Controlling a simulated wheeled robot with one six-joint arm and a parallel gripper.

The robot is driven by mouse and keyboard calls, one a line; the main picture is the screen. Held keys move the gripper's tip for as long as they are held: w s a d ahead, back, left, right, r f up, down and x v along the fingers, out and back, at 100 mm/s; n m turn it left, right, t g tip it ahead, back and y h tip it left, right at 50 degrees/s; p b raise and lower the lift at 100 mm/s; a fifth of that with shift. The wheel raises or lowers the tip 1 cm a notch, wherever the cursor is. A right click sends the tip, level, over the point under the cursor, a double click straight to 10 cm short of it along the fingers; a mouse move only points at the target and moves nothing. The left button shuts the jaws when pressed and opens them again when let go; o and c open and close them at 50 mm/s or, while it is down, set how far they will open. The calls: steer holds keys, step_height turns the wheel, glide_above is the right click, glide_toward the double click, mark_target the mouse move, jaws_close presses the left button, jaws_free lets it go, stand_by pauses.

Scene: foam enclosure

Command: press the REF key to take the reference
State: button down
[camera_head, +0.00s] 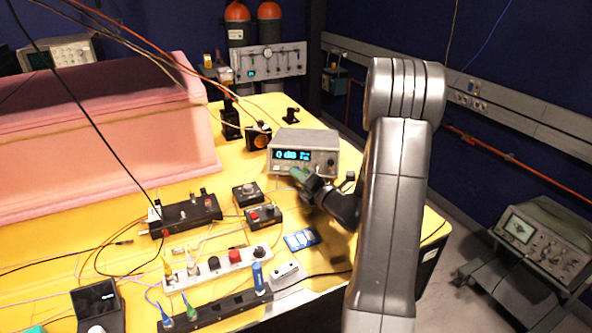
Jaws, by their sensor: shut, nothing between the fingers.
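A grey bench instrument (303,148) with a lit blue display stands on the yellow table, right of the middle. Its front faces me and has small controls at its right and along its lower edge. The REF key cannot be made out at this size. My gripper (299,176) is shut and empty, with greenish tips just in front of the instrument's lower front. I cannot tell whether the tips touch it. My arm comes down from the upper right, and the gripper covers part of the lower front.
A pink foam enclosure (100,150) fills the left back. Small black boxes (246,194), a white power strip (215,267) and a black strip (215,310) lie in front, with loose cables among them. Black optical mounts (231,122) stand behind the instrument. A blue card (301,240) lies near the front edge.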

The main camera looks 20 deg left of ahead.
steer(key=shift+s+d+r, duration=0.15)
steer(key=shift+s+d, duration=0.1)
steer(key=shift+s, duration=0.55)
steer(key=shift+s+d+r, duration=0.15)
steer(key=shift+s+d, duration=0.1)
steer(key=shift+s, duration=0.5)
steer(key=shift+s+d+r, duration=0.15)
steer(key=shift+s+d, duration=0.1)
steer(key=shift+s, duration=0.55)
steer(key=shift+s+d+r, duration=0.1)
steer(key=shift+s+d, duration=0.1)
steer(key=shift+s, duration=0.4)
steer(key=shift+s+d+r, duration=0.15)
steer(key=shift+s, duration=0.45)
steer(key=shift+s+d+r, duration=0.1)
steer(key=shift+s+d, duration=0.1)
steer(key=shift+s, duration=0.4)
steer(key=shift+w, duration=0.15)
